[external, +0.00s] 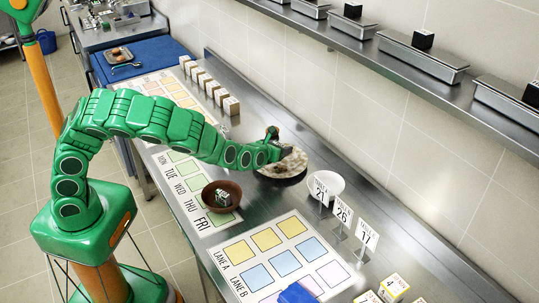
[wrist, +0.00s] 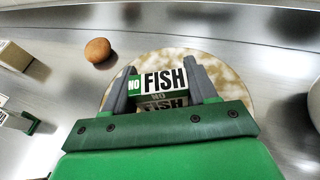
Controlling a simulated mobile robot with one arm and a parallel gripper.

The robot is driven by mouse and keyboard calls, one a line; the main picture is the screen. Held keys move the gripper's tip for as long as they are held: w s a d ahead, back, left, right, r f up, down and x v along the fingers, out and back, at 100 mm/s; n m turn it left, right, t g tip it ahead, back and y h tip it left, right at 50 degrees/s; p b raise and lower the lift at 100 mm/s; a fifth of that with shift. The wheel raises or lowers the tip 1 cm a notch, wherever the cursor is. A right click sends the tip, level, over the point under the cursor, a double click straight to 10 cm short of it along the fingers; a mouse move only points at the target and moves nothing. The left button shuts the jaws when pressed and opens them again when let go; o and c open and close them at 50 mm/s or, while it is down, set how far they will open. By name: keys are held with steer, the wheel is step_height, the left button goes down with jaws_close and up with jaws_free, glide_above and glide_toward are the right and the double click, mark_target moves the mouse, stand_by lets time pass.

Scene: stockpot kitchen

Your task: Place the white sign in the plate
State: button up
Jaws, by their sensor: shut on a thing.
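My gripper (external: 283,152) is at the speckled plate (external: 292,168), which is cream and brown with a dark rim. In the wrist view my gripper (wrist: 160,88) has its two grey fingers on either side of a small white sign (wrist: 165,80) reading "NO FISH", with a green patch at its left end. A second, dimmer "NO FISH" face shows just below it. The plate (wrist: 222,75) lies beneath the sign; I cannot tell whether the sign touches it. In the external view the sign is too small to make out.
A white bowl (external: 329,181) stands right of the plate, near upright number cards (external: 343,214). A brown bowl (external: 208,198) holds a small block. A brown egg-like thing (wrist: 97,50) lies beside the plate. A wall shelf (external: 390,65) runs above the counter.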

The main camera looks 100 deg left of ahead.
mark_target(281, 163)
steer(key=shift+w+a+f, duration=0.2)
steer(key=shift+w+f, duration=0.1)
steer(key=shift+f, duration=1.75)
steer(key=o, duration=1.1)
steer(key=shift+f, duration=0.1)
steer(key=shift+c, duration=0.2)
steer(key=shift+d+r, duration=0.2)
steer(key=v, duration=1.1)
steer(key=shift+s+d+r, duration=0.1)
steer(key=shift+d+r, duration=0.1)
